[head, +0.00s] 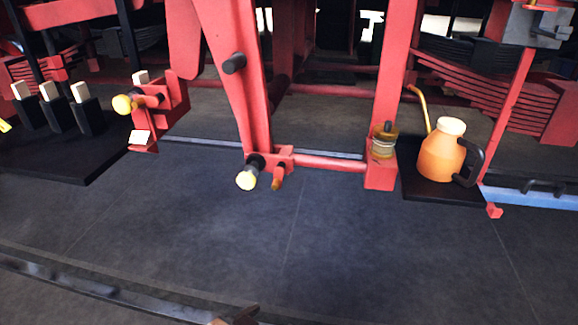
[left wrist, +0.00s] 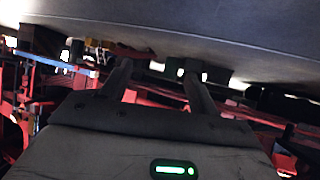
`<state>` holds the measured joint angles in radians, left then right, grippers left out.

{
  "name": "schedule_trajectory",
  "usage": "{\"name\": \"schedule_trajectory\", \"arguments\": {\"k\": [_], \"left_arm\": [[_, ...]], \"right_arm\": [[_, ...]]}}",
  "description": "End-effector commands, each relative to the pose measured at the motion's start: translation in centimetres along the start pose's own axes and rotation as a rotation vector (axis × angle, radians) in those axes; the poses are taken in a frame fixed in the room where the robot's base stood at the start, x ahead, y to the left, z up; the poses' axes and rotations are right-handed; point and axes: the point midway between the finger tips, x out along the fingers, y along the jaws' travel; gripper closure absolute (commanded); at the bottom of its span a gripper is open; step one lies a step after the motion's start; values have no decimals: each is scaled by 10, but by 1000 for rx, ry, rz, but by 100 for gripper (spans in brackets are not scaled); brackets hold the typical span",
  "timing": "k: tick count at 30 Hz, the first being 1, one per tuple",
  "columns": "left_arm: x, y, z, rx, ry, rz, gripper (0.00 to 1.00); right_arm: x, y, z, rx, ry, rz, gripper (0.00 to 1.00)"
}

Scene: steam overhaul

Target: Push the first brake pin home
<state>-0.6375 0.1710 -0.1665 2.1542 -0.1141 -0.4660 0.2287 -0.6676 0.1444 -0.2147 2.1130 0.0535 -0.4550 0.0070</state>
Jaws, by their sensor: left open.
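A brake pin with a pale yellow round head (head: 246,179) and a dark collar stands out from the foot of the red sloping hanger (head: 250,110). A second yellow-headed pin (head: 122,104) stands out from a red bracket (head: 172,100) further left. I cannot tell which is the first pin, or how deep either sits. A small orange-brown piece (head: 278,179) hangs beside the nearer pin. My left gripper (left wrist: 160,82) is open in the left wrist view, its dark fingers apart with nothing seen between them. Neither gripper is clearly visible in the head view.
An orange oil can (head: 441,155) stands on a dark mat at right. A brass-topped jar (head: 383,140) sits on a red block. Black blocks with pale tops (head: 87,110) stand on a dark board at left. A dark rail (head: 90,285) curves across the front; the grey floor between is clear.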

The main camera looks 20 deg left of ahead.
Motion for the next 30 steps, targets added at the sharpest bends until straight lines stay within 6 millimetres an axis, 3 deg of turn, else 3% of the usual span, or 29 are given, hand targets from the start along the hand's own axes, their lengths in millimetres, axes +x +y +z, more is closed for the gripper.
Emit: {"name": "schedule_trajectory", "arguments": {"k": [1, 3, 6, 9, 13, 17, 30], "left_arm": [[10, -24, -10, -14, 62, -60, 39], [13, -56, -37, -53, 165, -145, 39], [7, -93, -77, -112, 321, -239, 39], [-5, -116, -110, -159, 456, -295, 39], [-16, -129, -135, -194, 554, -321, 39], [-10, -135, -147, -200, 571, -325, 39], [62, -167, -192, -200, 568, -325, 39]], "right_arm": [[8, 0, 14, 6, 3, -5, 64], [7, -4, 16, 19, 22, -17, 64], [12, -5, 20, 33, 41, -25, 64], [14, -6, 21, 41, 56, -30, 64], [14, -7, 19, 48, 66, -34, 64], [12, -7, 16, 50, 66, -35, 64], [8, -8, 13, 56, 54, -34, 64]]}}
